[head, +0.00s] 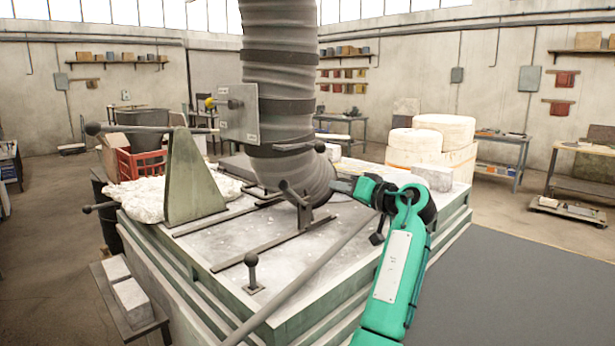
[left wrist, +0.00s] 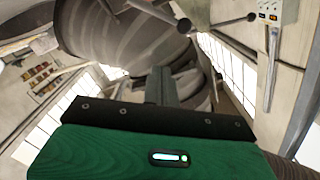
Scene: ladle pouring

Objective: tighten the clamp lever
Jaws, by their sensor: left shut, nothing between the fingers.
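A large ribbed grey duct (head: 285,85) curves down to the top of a square stone-like block (head: 345,225). Several dark levers are around it, and I cannot tell for sure which is the clamp lever. A short lever (head: 292,194) stands at the duct's lower end. A ball-ended lever (head: 318,147) crosses the duct higher up. My left gripper (head: 338,186) is shut and empty, just right of the short lever, with a small gap. In the left wrist view its closed fingers (left wrist: 162,86) point toward the duct (left wrist: 125,40), with a ball-ended lever (left wrist: 182,24) above them. My right gripper is out of view.
A small ball-topped lever (head: 252,272) stands on the block's near top. A long grey bar (head: 300,282) slants across the front. A green triangular bracket (head: 190,180) stands at left, and a plate (head: 238,114) with a yellow-knobbed lever (head: 212,103) is beside the duct.

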